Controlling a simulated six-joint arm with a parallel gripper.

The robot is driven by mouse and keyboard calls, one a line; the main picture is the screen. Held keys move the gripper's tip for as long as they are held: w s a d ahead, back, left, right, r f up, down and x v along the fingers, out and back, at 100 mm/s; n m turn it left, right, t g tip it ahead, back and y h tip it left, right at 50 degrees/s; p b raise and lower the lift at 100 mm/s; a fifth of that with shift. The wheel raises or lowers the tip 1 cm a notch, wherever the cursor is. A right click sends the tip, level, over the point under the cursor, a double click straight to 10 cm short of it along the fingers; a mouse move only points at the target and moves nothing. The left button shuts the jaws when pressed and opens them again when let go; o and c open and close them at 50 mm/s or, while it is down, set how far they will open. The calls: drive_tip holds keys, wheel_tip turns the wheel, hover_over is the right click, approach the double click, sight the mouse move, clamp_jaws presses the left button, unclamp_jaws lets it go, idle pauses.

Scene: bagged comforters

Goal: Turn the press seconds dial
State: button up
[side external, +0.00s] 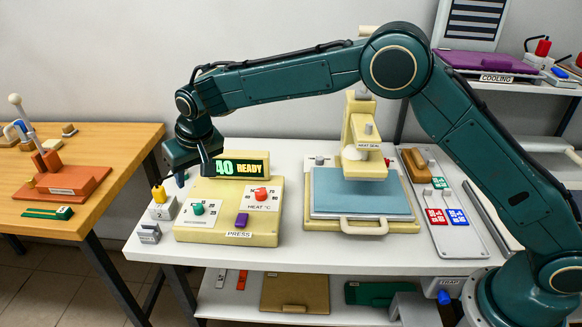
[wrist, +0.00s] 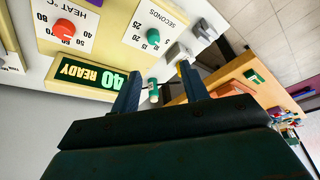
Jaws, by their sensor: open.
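The seconds dial is a green knob (side external: 198,209) on a white scale plate at the left of the cream press control box (side external: 215,225). In the wrist view the green knob (wrist: 154,37) sits on a plate marked SECONDS, beyond my fingertips. My gripper (side external: 194,176) hangs above the box's back left corner, behind the dial and apart from it. In the wrist view my gripper (wrist: 160,70) has its two fingers spread, with nothing held between them.
A red heat knob (side external: 261,194) and a purple button (side external: 241,220) are on the same box. A display (side external: 240,165) reading 40 READY stands at its back. A grey block with a yellow top (side external: 162,208) is at its left. The heat press (side external: 361,195) stands right.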

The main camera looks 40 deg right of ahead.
sight(198, 206)
drive_tip(key=shift+s+r+m+h, duration=0.5)
drive_tip(key=shift+s+m, duration=0.35)
drive_tip(key=shift+m, duration=0.05)
drive_tip(key=shift+w+f, duration=0.1)
drive_tip(key=shift+f, duration=0.05)
drive_tip(key=x, duration=1.3)
drive_tip(key=shift+w+a+f, duration=0.1)
drive_tip(key=shift+f, duration=0.15)
clamp_jaws()
drive_tip(key=shift+n+y, duration=0.3)
drive_tip(key=shift+n, duration=0.5)
